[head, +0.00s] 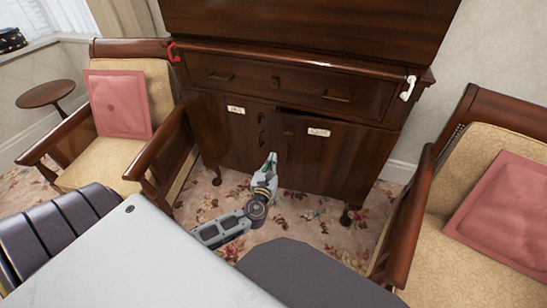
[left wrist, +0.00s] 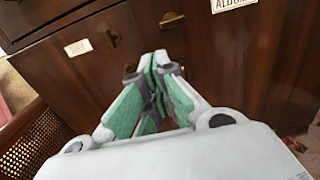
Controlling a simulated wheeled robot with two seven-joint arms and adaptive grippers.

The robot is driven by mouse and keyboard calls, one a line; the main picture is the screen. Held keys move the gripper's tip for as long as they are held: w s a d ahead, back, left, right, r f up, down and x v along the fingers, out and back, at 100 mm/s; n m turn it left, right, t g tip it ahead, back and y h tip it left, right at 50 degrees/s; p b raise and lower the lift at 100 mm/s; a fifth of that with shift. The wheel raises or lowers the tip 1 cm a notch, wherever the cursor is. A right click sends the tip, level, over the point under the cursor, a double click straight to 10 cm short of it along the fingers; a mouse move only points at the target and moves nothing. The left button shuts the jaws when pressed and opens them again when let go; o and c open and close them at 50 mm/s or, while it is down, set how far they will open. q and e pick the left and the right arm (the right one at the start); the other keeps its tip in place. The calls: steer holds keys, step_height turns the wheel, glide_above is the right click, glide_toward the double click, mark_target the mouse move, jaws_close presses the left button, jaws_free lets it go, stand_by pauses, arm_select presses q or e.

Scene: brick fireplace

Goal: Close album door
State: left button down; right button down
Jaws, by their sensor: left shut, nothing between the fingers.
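The album door (head: 335,155) is the right door of the dark wooden cabinet, with a white label at its top. In the left wrist view the album door (left wrist: 245,60) fills the upper right, and its label reads partly "ALBU". A dark gap along its top edge in the head view suggests it stands slightly ajar. My left gripper (head: 271,157) is shut and empty, in front of the cabinet near the seam between the two doors. Its closed fingertips (left wrist: 155,60) show close to the door handle in the left wrist view; contact cannot be told. My right gripper is not in view.
The left cabinet door (head: 225,135) looks closed and has its own label. Armchairs with pink cushions stand at the left (head: 120,105) and right (head: 505,210). A red handset (head: 173,53) and a white one (head: 407,88) are at the cabinet's top corners. Flowered carpet lies in front.

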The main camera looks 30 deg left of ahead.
mark_target(281, 134)
arm_select(q)
steer(key=shift+b+x, duration=1)
steer(key=shift+x, duration=5.25)
steer(key=shift+w+f+b, duration=0.1)
steer(key=shift+w+b, duration=0.2)
steer(key=shift+w, duration=0.1)
steer(key=shift+a, duration=0.1)
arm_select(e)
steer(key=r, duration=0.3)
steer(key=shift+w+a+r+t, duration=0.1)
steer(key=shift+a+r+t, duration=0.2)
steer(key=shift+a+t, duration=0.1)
arm_select(q)
steer(key=shift+w, duration=0.1)
